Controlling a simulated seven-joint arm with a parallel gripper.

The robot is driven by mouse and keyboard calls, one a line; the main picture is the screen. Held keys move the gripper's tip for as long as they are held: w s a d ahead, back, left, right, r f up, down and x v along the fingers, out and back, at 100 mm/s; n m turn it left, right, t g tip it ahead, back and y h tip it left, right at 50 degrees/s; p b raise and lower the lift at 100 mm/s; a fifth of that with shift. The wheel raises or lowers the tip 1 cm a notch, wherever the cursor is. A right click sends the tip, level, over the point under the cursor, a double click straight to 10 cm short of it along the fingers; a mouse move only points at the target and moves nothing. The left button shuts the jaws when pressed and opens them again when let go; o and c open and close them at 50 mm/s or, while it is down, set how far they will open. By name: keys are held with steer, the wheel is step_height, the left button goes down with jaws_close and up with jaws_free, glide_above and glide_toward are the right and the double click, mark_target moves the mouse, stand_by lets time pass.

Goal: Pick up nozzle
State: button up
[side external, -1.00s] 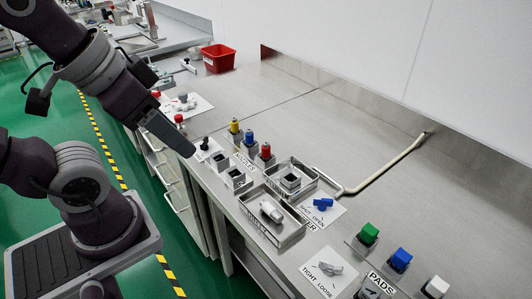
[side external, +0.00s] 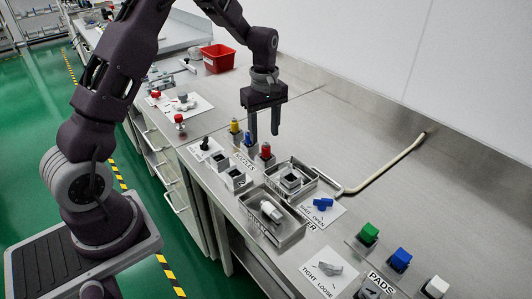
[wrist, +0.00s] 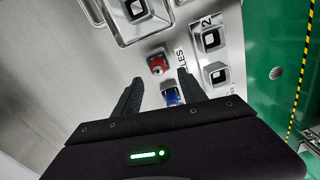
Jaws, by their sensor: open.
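Three nozzles stand upright in small grey holders near the "NOZZLES" label: a yellow nozzle (side external: 234,126), a blue nozzle (side external: 248,138) and a red nozzle (side external: 265,150). My gripper (side external: 264,134) is open and empty, pointing down above and behind the nozzles in the side view. In the wrist view the blue nozzle (wrist: 172,97) shows between my open fingers (wrist: 158,80), further down than the tips. The red nozzle (wrist: 157,64) is just beyond the fingertips. The yellow nozzle is hidden in the wrist view.
Two square sockets (side external: 235,178) stand in front of the nozzles. A metal tray (side external: 288,233) holds a white part, and another tray (side external: 309,169) holds a square block. The bench behind the nozzles is clear up to the bent pipe (side external: 385,166).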

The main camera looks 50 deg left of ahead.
mark_target(266, 143)
steer(key=f, duration=0.5)
steer(key=shift+d+f, duration=0.25)
steer(key=shift+f, duration=0.15)
steer(key=shift+c, duration=0.4)
jaws_close()
